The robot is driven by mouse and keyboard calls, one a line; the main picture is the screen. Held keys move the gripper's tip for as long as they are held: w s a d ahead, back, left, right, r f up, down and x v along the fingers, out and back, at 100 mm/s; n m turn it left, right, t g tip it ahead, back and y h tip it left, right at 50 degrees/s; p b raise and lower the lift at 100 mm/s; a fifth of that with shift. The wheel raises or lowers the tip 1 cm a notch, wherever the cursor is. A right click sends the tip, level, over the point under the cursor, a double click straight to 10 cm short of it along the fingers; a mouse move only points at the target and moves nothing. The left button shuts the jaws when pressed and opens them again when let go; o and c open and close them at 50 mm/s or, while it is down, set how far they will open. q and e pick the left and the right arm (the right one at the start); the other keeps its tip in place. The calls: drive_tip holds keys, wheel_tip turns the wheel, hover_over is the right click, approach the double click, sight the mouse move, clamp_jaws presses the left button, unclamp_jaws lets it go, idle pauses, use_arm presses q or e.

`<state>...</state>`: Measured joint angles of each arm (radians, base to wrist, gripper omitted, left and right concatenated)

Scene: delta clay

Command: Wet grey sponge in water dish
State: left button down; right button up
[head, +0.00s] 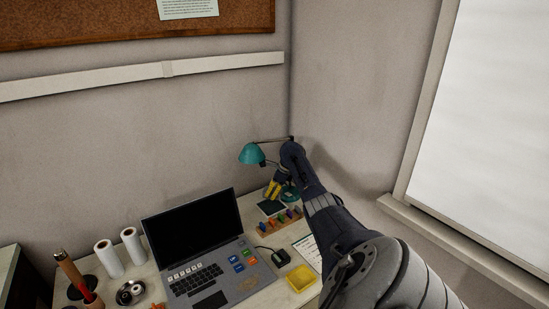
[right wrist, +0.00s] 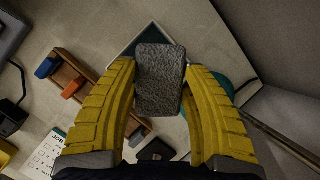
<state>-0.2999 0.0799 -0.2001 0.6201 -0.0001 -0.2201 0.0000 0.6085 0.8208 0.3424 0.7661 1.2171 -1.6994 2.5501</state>
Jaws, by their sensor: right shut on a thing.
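My right gripper (head: 273,190) is over the far right part of the desk, near the lamp. In the right wrist view its yellow fingers (right wrist: 160,75) are shut on a grey speckled sponge (right wrist: 160,85), one finger on each long side. The sponge is too small to make out in the head view. Below it is a dark square with a pale rim (right wrist: 123,54), partly hidden by the sponge; it also shows in the head view (head: 270,208). A yellow square dish (head: 300,279) sits near the front right. I cannot tell which one holds water. My left gripper is out of view.
A wooden rack (right wrist: 76,70) with coloured blocks lies beside the dark square. A teal lamp (head: 252,154) stands behind. An open laptop (head: 195,228), a black box (head: 280,257), a printed card (head: 309,250) and white rolls (head: 108,258) occupy the desk. A wall borders the right.

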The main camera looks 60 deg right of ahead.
sight(271, 206)
drive_tip(key=shift+w+a+f, duration=0.35)
drive_tip(key=shift+w, duration=0.15)
drive_tip(key=shift+s+d+f, duration=0.1)
drive_tip(key=shift+s+f, duration=0.05)
drive_tip(key=shift+f, duration=1)
drive_tip(key=shift+s+d+f, duration=0.1)
drive_tip(key=shift+f, duration=1)
drive_tip(key=shift+f, duration=0.55)
drive_tip(key=shift+r, duration=0.1)
